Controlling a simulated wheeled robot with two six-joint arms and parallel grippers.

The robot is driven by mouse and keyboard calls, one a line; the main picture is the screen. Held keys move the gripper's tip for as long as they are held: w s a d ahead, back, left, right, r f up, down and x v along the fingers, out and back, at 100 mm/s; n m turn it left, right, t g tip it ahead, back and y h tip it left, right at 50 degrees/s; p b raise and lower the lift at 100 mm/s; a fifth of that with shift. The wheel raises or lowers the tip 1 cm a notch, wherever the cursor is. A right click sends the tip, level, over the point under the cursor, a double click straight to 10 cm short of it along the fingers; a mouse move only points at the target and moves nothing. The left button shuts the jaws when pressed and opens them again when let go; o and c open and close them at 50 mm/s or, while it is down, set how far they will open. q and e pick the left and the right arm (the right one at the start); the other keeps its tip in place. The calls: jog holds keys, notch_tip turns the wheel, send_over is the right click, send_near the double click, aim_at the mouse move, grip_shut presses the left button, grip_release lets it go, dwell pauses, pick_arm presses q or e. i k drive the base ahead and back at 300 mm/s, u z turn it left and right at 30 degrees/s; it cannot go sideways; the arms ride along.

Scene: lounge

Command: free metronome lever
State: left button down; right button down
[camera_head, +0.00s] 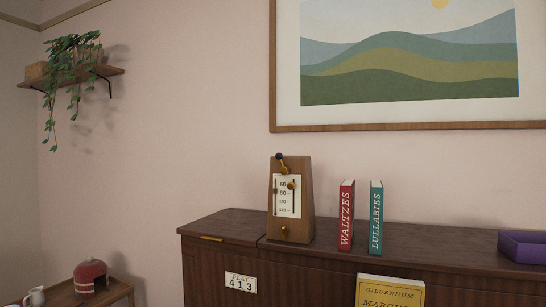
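A wooden metronome (305,205) stands upright on the left part of a dark wood cabinet top (420,243). Its front has a white scale plate with numbers. A small brass lever with a dark ball end (279,157) sits at the top of its front, tilted up to the left. A pendulum rod with a brass piece (292,186) runs down over the scale. A brass knob (284,229) is low on the front. Whether the lever catches the rod is too small to tell. Neither of my grippers is in view.
A red book, Waltzes (346,215), and a teal book, Lullabies (376,217), stand right of the metronome. A purple tray (524,248) is at the far right. A yellow book (390,291) is at the cabinet front, near a "413" sign (241,283). A low side table (62,293) stands left.

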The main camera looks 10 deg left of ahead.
aim_at(281, 163)
jog(key=i, duration=0.7)
jog(key=u, duration=0.75)
